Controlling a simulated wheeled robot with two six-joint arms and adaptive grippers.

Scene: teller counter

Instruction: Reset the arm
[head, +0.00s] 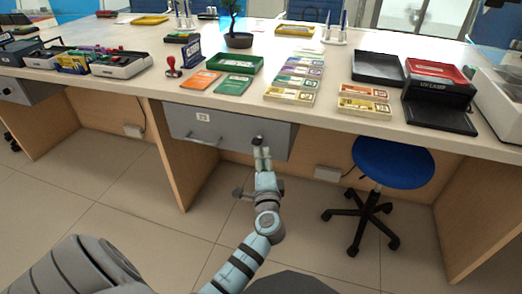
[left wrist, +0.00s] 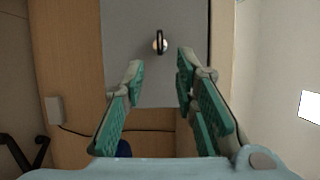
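My left gripper (head: 262,158) is in front of the counter, just below the right part of a grey drawer (head: 225,130). In the left wrist view its two teal-padded fingers (left wrist: 160,75) stand apart with nothing between them. Beyond the fingertips, a small dark ring-like piece on a light round mount (left wrist: 160,42) shows against a grey panel (left wrist: 135,30). In the head view a small dark piece (head: 257,141) shows at the fingertips; whether the fingers touch it is hard to tell. My right gripper is not in view.
The counter (head: 150,82) carries stamps, trays, coloured banknote bundles (head: 290,95), a black UV lamp (head: 438,105) and a plant (head: 238,38). A blue stool (head: 392,162) stands right of my left arm. Tiled floor is open at left.

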